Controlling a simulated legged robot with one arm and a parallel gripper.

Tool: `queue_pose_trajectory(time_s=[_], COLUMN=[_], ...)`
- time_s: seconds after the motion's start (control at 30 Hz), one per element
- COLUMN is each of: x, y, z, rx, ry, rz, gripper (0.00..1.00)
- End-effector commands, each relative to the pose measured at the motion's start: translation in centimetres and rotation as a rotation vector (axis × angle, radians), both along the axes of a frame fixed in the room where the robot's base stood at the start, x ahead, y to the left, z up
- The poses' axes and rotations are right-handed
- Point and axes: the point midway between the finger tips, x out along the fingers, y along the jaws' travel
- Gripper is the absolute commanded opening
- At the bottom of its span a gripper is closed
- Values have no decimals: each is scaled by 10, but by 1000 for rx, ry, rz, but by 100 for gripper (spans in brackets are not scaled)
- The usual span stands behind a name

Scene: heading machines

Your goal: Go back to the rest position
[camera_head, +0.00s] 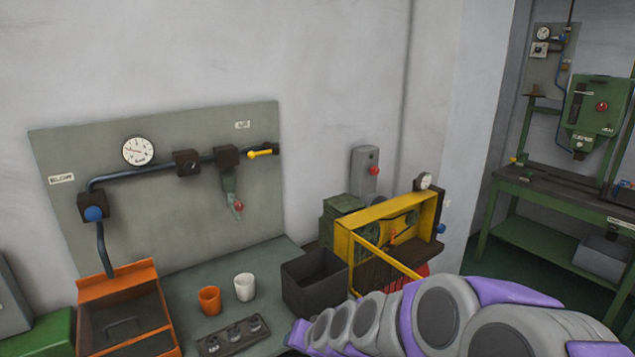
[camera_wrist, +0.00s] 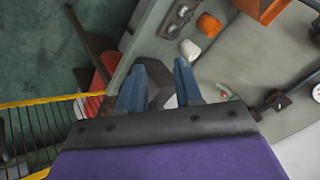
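My gripper (camera_wrist: 159,82) shows in the wrist view with its two blue fingers apart and nothing seen held between them. A dark shape, which looks like the dark bin, lies behind the gap between the fingers. In the head view my grey and purple arm reaches across the lower right, in front of the yellow-framed machine, and my gripper cannot be made out there. The dark bin (camera_head: 314,281) stands on the bench just left of the arm.
The bench (camera_head: 190,290) holds an orange cup (camera_head: 209,300), a white cup (camera_head: 245,287), a dark block with knobs (camera_head: 233,336) and an orange-framed box (camera_head: 125,270). A yellow-framed machine (camera_head: 372,218) stands right of the bin. A green workbench (camera_head: 550,195) stands far right.

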Motion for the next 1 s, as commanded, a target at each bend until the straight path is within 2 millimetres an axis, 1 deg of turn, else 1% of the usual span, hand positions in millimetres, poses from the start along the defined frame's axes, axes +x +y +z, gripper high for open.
queue_pose_trajectory(time_s=[0.03, 0.1, 0.17, 0.2, 0.27, 0.3, 0.37, 0.4, 0.47, 0.5, 0.6, 0.7, 0.8, 0.9, 1.0], x=[-18, -49, -76, -93, -121, -139, -169, -188, -217, -236, -278, -308, -327, -333, -334], y=[-6, -15, -26, -35, -49, -61, -78, -91, -110, -122, -148, -166, -176, -180, -180], z=[11, 17, 21, 24, 27, 29, 31, 33, 35, 36, 40, 44, 47, 48, 48], rx=[-21, -60, -100, -128, -174, -205, -254, -288, -333, -363, -421, -460, -479, -487, -486], ry=[18, 70, 117, 147, 200, 235, 296, 336, 404, 445, 546, 620, 667, 683, 685], rz=[42, 108, 156, 182, 217, 234, 256, 264, 271, 271, 262, 244, 234, 229, 229], gripper=[35, 35, 35, 35, 35, 35, 35, 35, 35, 35, 35, 35, 35, 35, 35])
